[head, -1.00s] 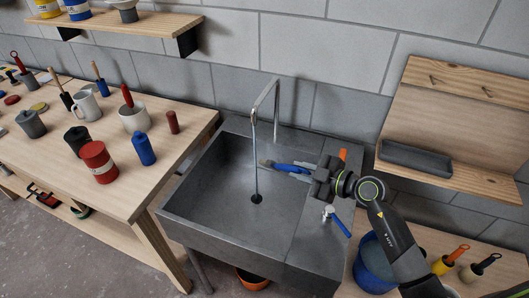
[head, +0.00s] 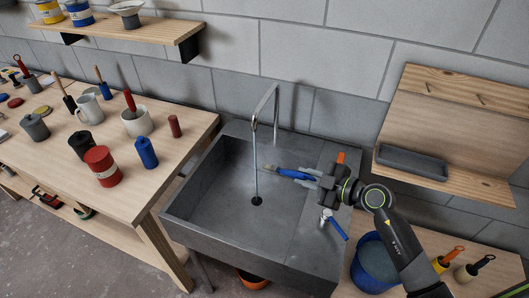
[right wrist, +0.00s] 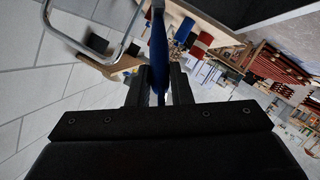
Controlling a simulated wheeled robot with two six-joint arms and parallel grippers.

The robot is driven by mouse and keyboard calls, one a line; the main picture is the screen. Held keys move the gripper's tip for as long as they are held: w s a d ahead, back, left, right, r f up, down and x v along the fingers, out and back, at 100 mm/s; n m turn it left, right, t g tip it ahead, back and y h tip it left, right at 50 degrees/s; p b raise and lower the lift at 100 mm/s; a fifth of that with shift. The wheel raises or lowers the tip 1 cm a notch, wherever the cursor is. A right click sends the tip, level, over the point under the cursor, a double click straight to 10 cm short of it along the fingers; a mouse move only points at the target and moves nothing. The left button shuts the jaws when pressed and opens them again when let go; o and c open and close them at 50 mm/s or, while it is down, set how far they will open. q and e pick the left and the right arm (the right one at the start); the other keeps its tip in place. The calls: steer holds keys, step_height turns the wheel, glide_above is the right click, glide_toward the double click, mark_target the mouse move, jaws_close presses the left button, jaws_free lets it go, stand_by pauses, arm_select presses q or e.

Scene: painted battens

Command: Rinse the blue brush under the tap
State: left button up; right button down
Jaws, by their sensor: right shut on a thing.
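The blue brush (head: 292,174) is held level over the right part of the grey sink (head: 215,196), its bristle end pointing left. My right gripper (head: 312,179) is shut on its handle; the blue handle (right wrist: 158,50) also shows between the fingers in the right wrist view. The tap (head: 265,108) is a bent metal pipe at the back of the sink. A thin stream of water (head: 256,170) falls from it to the drain. The bristle end is just right of the stream and looks apart from it. My left gripper is not in view.
A tap handle with a blue lever (head: 335,226) and an orange object (head: 340,157) are on the sink's right side. A blue bucket (head: 376,262) stands at the right. A wooden table (head: 180,128) with cans and mugs is at the left.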

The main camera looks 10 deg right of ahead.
steer(key=shift+s+d+r+p, duration=0.3)
steer(key=shift+s+d+r, duration=0.05)
steer(key=shift+s+r, duration=0.45)
steer(key=shift+s+d+r+p, duration=0.3)
steer(key=shift+s+r, duration=0.4)
steer(key=shift+s, duration=0.2)
